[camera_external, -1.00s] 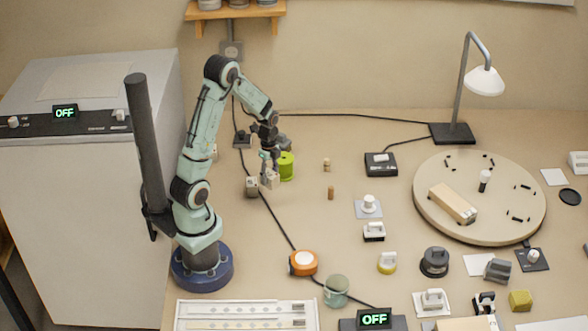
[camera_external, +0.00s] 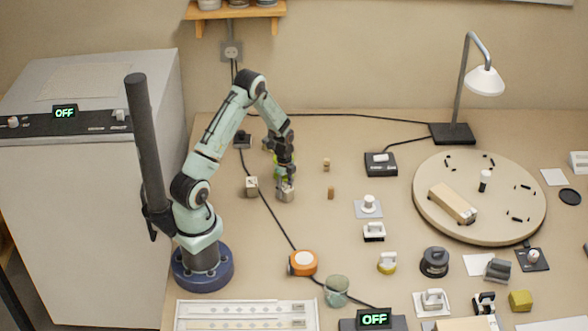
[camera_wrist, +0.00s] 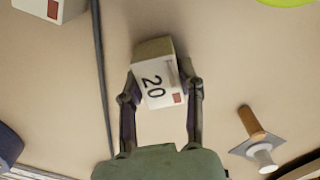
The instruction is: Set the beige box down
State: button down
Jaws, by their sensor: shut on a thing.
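The beige box (camera_external: 287,196) is between the fingers of my gripper (camera_external: 285,186) in the external view, at or close above the bench; a gap below it cannot be made out. In the wrist view the box (camera_wrist: 153,62) is gripped on both sides by the fingers of my gripper (camera_wrist: 160,92). Its white label face reads "20" and has a red mark. A second, similar box (camera_external: 252,186) stands to the left, also at the upper left of the wrist view (camera_wrist: 48,10).
A black cable (camera_external: 268,212) runs left of the held box. The green container (camera_wrist: 290,2) is at the wrist view's upper right. Small wooden pegs (camera_external: 331,193) (camera_external: 326,165) stand to the right. Bare bench surrounds the held box.

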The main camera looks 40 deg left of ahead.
aim_at(285, 187)
jog(key=shift+f, duration=0.1)
jog(key=c, duration=0.7)
grip_release()
notch_tip(285, 187, up, 12)
jog(key=s+d+r+n, duration=0.1)
jog(key=s+r+n, duration=0.4)
jog(key=s+n, duration=0.4)
jog(key=s+d+r+n, duration=0.1)
jog(key=s+r+n, duration=0.5)
jog(key=s+n, duration=0.4)
jog(key=s, duration=0.5)
jog(key=shift+s+d+r+y, duration=0.15)
jog(key=shift+d+r+y, duration=0.05)
jog(key=shift+d+y, duration=0.2)
